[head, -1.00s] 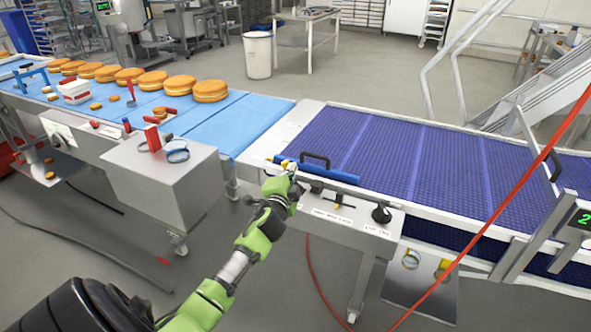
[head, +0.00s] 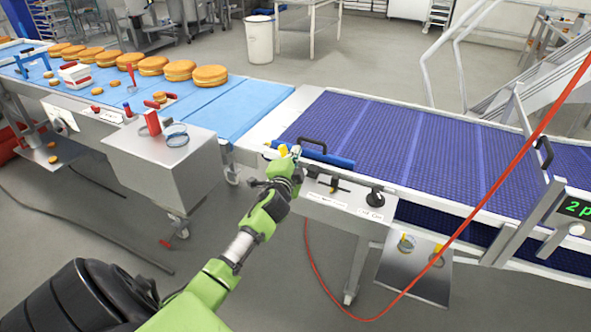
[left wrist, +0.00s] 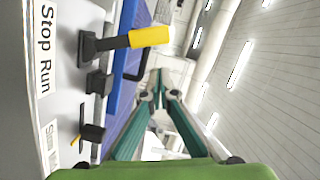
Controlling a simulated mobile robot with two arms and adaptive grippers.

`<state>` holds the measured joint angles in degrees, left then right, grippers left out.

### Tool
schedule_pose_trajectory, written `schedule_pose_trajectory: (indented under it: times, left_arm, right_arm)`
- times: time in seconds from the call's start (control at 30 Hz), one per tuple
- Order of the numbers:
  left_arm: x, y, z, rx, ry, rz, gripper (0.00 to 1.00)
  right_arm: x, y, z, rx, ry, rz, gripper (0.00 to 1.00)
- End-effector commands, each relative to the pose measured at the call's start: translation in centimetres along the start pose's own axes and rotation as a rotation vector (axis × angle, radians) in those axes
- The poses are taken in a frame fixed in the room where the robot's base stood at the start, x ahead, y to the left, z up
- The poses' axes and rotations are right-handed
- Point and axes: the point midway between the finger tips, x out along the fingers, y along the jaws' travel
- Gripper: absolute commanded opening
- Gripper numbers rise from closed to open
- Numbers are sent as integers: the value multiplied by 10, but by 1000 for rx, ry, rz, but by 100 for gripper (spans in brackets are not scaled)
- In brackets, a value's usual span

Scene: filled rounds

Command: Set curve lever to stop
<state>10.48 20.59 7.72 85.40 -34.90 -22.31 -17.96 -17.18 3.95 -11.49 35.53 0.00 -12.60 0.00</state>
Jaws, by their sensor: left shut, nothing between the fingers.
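The lever with a yellow handle (left wrist: 150,36) juts out from the panel beside a label reading Stop Run (left wrist: 46,48) in the left wrist view. It leans slightly toward the Stop end, but the angle makes its exact setting hard to tell. In the head view the yellow handle (head: 283,150) shows just left of my left gripper (head: 296,152), with its base hidden by my arm. In the left wrist view my left gripper (left wrist: 155,88) is shut and empty, its fingertips together and apart from the handle. My right gripper is out of view.
Another small lever (head: 336,187) and a black knob (head: 376,197) sit right along the panel (head: 345,206). A blue roller (head: 325,157) and the purple belt (head: 420,150) lie just behind. A red hose (head: 470,220) crosses at right. Filled rounds (head: 180,70) lie on the light-blue belt.

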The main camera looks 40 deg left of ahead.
Motion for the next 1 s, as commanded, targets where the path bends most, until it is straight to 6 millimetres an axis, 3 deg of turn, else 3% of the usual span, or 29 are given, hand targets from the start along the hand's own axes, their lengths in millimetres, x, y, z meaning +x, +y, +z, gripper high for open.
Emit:
schedule_pose_trajectory:
  times: [0.27, 0.6, 1.0]
  left_arm:
    - [-32, 0, -2, 0, 2, 1, 0]
    - [-85, -1, -2, -1, 3, 1, 0]
    - [-100, -3, -2, -1, 2, 1, 0]
  right_arm:
    - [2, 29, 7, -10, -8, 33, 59]
    - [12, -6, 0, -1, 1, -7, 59]
    - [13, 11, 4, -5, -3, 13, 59]
